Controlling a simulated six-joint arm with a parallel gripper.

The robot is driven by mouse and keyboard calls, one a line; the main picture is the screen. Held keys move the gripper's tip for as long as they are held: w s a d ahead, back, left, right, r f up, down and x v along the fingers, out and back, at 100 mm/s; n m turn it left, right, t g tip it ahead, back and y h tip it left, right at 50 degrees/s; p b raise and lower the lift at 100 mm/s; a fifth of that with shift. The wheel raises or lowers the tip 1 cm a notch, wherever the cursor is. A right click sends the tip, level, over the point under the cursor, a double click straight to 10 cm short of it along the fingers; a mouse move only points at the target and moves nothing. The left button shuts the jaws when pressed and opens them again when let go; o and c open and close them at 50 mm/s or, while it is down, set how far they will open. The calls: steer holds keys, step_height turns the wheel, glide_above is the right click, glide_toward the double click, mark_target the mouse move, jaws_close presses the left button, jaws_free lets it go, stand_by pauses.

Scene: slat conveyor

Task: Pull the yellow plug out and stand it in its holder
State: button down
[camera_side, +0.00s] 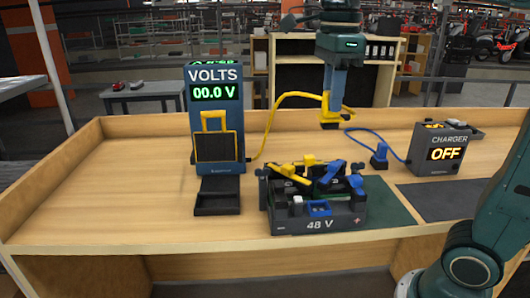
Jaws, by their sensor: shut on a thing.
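My gripper (333,108) is shut on the yellow plug (329,124) and holds it in the air, above and behind the battery. A yellow cable (286,97) runs from the plug down to the right side of the blue voltmeter (228,105), which reads 00.0 V. The plug is clear of the dark 48 V battery unit (345,222). On the voltmeter's front is a black panel with a yellow outline (216,147), and a black open tray (217,207) sits at its foot. I cannot tell for sure which of these is the plug's holder.
The battery carries yellow levers (308,161) and blue levers (333,171). A blue plug (380,157) stands behind it to the right, its blue cable (372,133) leading to a charger (440,147) reading OFF. The wooden bench (130,190) is clear at the left; a low rim edges it.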

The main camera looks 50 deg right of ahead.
steer(key=n, duration=0.8)
steer(key=shift+n, duration=0.3)
steer(key=n, duration=0.9)
steer(key=shift+w, duration=0.1)
stand_by(0.5)
steer(key=w+d, duration=0.5)
steer(key=w, duration=0.6)
steer(key=w+d, duration=0.6)
steer(key=w, duration=0.5)
steer(key=shift+w, duration=0.25)
stand_by(0.8)
steer(key=shift+f, duration=0.2)
stand_by(0.5)
